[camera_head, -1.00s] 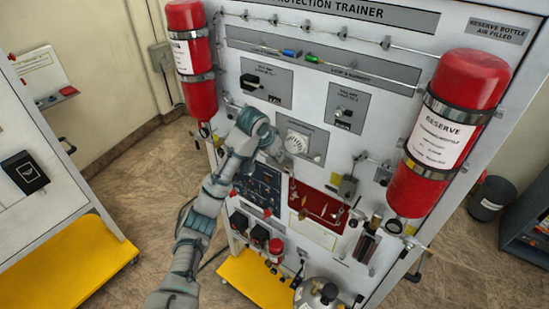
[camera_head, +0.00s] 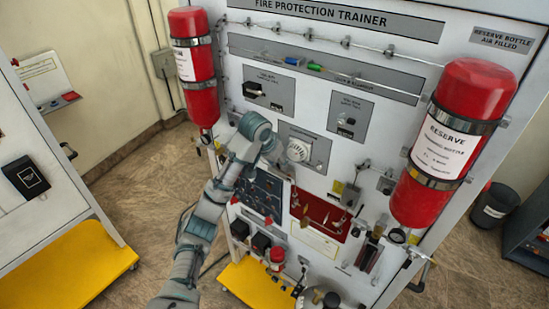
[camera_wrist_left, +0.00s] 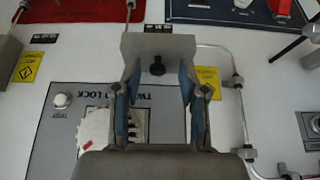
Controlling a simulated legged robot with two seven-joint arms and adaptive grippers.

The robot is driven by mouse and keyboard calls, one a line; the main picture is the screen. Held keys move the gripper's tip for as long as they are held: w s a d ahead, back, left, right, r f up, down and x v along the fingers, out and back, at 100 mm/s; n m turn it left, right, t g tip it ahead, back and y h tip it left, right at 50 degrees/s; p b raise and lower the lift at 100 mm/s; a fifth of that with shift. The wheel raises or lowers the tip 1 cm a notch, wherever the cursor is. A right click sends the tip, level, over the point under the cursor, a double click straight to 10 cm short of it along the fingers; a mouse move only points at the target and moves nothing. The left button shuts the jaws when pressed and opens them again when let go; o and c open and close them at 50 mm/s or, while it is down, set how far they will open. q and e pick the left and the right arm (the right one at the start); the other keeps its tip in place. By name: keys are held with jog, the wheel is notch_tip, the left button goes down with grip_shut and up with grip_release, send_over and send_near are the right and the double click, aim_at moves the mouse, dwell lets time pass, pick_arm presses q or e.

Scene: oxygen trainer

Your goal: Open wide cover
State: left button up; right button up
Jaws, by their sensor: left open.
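In the left wrist view, a grey box with a black knob (camera_wrist_left: 157,67) sits on the white panel. It is straight ahead of my left gripper (camera_wrist_left: 159,88), whose two fingers are apart with nothing gripped between them. I cannot tell whether the fingers touch the box, or whether this box is the wide cover. A white round dial (camera_wrist_left: 95,132) on a grey plate is beside the left finger. In the head view, my left gripper (camera_head: 271,145) is at the panel, left of the dial (camera_head: 298,150), and my arm hides the box. My right gripper is not in view.
Two red bottles flank the panel, one at the left (camera_head: 194,65) and one at the right (camera_head: 440,140). A thin pipe (camera_wrist_left: 238,100) runs right of the gripper. A red plate (camera_head: 318,210) with switches lies below the dial. A yellow base (camera_head: 256,284) juts out below.

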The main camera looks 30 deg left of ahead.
pick_arm(q)
jog(key=v, duration=1.1)
jog(key=shift+r, duration=0.1)
